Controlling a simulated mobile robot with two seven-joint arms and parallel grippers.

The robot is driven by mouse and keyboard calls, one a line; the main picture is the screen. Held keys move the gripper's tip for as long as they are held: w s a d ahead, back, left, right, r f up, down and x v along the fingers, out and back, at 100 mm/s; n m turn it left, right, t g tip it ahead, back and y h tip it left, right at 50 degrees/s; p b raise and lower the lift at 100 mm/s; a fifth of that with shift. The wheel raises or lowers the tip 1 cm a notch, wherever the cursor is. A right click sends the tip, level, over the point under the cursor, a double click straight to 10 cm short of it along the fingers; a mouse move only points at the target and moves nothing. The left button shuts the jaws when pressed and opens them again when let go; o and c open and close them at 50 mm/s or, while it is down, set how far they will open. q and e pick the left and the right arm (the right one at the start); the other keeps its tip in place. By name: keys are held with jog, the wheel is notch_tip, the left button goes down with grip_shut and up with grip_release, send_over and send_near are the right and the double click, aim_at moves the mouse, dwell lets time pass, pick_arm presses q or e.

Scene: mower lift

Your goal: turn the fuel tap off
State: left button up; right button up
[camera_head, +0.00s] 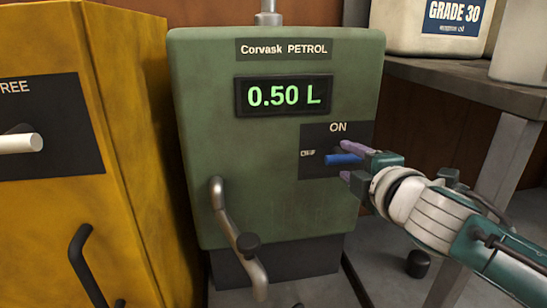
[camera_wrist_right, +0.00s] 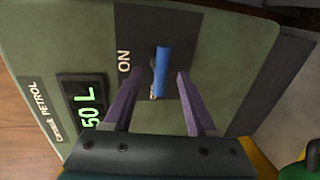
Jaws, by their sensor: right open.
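The fuel tap is a blue lever (camera_head: 343,159) on a dark panel (camera_head: 313,135) of the green petrol unit (camera_head: 215,120). The lever lies about level. "ON" is printed above it, and a small, hard-to-read label is by its left end. My right gripper (camera_head: 348,161) reaches in from the right and is at the lever. In the right wrist view the blue lever (camera_wrist_right: 161,70) shows between the two spread purple fingers of my right gripper (camera_wrist_right: 156,90), with gaps on both sides. My left gripper is not in view.
A yellow cabinet (camera_head: 140,130) with a pale lever (camera_head: 20,143) stands at the left. A bent metal crank (camera_head: 228,220) sticks out of the green unit's lower front. The display (camera_head: 283,96) reads 0.50 L. A grey bench (camera_head: 470,78) with containers is at the right.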

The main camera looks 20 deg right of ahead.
jog(key=p+v, duration=0.2)
jog(key=v, duration=0.6)
